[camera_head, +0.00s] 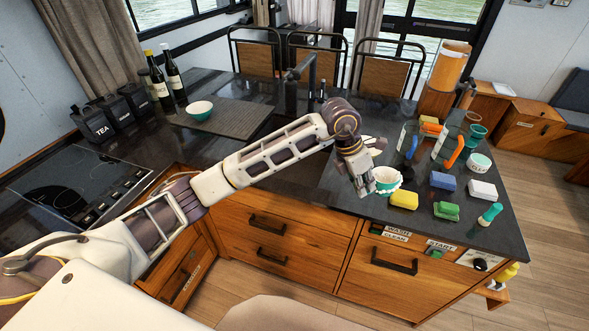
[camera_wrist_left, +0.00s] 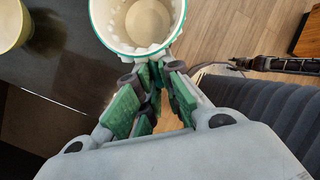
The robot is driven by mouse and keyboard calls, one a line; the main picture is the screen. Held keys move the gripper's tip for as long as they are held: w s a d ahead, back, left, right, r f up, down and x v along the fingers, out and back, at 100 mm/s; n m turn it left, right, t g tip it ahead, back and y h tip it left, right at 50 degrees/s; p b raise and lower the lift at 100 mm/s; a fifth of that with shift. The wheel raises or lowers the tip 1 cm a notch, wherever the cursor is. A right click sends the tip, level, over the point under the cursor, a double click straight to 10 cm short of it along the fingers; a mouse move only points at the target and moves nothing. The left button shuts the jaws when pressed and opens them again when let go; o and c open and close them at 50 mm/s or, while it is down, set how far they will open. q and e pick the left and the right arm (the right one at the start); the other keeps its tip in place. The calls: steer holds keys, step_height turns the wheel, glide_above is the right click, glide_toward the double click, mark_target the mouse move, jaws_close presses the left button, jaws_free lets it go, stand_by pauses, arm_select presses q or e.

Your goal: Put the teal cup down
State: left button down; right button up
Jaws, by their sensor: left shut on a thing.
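The teal cup (camera_head: 386,179), teal outside and white inside, is at the front edge of the dark counter (camera_head: 300,187), just left of the yellow sponge. My left gripper (camera_head: 367,184) is shut on its wall from the left. In the left wrist view the cup's open mouth and pale inside (camera_wrist_left: 143,24) show at the top, with my left gripper's green pads (camera_wrist_left: 152,82) together at its near side. Whether the cup's base touches the counter is hidden. My right gripper is not in view.
Yellow (camera_head: 404,200), green (camera_head: 446,211), blue (camera_head: 443,181) and white (camera_head: 482,189) sponges lie to the right, with a teal-handled brush (camera_head: 490,214). Other teal cups (camera_head: 474,135) and bottles stand behind. A bowl (camera_head: 199,111) sits on a dark mat (camera_head: 235,120) at left.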

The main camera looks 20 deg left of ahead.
arm_select(q)
steer(key=shift+f+m+g, duration=0.1)
steer(key=shift+m+g, duration=0.2)
steer(key=shift+m, duration=0.3)
